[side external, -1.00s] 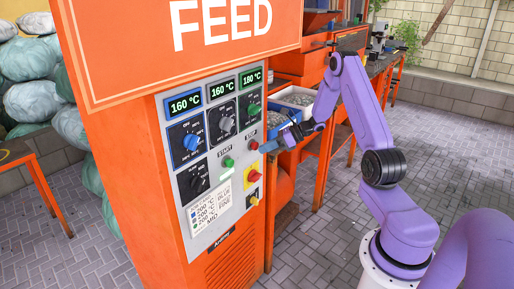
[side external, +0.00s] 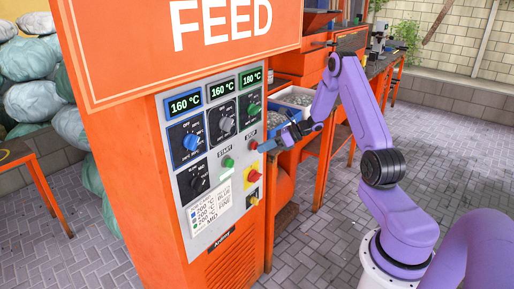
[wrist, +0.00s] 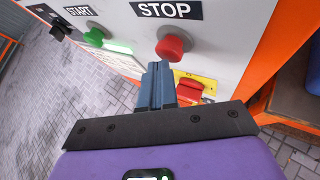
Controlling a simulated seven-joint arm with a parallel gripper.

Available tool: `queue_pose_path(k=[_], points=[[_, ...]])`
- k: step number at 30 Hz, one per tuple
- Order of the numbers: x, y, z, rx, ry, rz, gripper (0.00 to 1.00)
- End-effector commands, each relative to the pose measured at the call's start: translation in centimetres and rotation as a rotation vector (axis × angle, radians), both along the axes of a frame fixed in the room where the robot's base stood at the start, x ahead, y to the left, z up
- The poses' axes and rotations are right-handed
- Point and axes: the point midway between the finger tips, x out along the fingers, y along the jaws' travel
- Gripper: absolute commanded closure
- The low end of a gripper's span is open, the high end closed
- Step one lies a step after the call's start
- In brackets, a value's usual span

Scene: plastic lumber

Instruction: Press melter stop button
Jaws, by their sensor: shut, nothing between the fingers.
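The red STOP button (side external: 254,144) sits on the grey control panel (side external: 214,238) of the orange machine. In the wrist view the red STOP button (wrist: 172,47) is under the STOP label (wrist: 167,9). My gripper (side external: 262,148) is shut and empty, just to the right of the button in the side view. In the wrist view the shut fingertips (wrist: 158,68) point at the panel, a little below and left of the button. I cannot tell whether they touch it.
The green START button (side external: 228,162) is left of STOP. A red and yellow switch (side external: 253,176) sits below. Several dials and temperature displays (side external: 186,104) are above and left. A crate of grey material (side external: 296,97) stands behind my arm.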

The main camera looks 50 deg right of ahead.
Motion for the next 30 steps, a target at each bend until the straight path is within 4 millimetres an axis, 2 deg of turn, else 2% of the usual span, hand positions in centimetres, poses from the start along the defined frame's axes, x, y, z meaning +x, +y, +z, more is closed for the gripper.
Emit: queue_pose_path(k=[19, 30], points=[[0.3, 0.0, 0.0, 0.0, -0.001, 0.0, 1.0], [-1.3, 0.0, 0.1, -0.001, -0.001, -0.001, 1.0]])
